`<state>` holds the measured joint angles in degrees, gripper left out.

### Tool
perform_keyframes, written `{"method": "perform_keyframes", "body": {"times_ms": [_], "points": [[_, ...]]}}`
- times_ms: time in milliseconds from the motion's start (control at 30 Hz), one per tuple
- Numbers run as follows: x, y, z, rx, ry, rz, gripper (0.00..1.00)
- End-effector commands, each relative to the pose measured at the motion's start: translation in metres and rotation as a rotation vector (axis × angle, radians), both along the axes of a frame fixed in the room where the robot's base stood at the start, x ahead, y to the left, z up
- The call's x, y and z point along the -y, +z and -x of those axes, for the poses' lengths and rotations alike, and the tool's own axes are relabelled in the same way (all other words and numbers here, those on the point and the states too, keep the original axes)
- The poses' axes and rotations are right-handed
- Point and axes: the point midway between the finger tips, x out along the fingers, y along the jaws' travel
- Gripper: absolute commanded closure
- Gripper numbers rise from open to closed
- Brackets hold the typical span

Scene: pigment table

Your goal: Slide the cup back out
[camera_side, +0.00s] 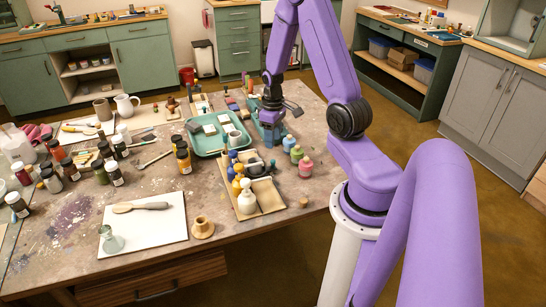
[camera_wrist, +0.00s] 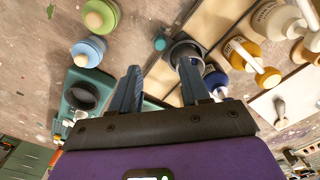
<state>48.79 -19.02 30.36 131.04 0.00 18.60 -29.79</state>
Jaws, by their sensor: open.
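A small dark grey cup (camera_wrist: 184,52) shows in the wrist view, upright at the end of the wooden divided tray (camera_wrist: 215,20), and I look down into its round mouth. In the side view the wooden tray (camera_side: 274,209) lies just in front of my gripper (camera_side: 272,139), which points down over the table. In the wrist view my gripper (camera_wrist: 160,68) is open. Its right finger reaches close to the cup and overlaps its lower edge in the picture; I cannot tell whether they touch. Nothing shows held between the fingers.
Yellow, blue and white bottles stand along the wooden tray's left side. A teal tray (camera_side: 208,151) lies left of my gripper. A white board (camera_side: 150,230) with a wooden spoon lies in front.

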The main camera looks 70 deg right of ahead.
Motion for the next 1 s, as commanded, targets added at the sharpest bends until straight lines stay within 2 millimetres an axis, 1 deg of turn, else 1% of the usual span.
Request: {"method": "perform_keyframes", "body": {"times_ms": [33,200,500,700,1000], "points": [[0.000,-0.008,0.001,-0.004,0.000,-0.002,0.54],[-0.001,-0.031,0.001,-0.004,0.000,-0.003,0.54],[0.000,-0.068,0.000,-0.002,-0.001,-0.001,0.54],[0.000,-0.081,0.000,0.000,-0.001,0.000,0.54],[0.000,-0.085,0.000,0.000,0.000,0.000,0.54]]}}
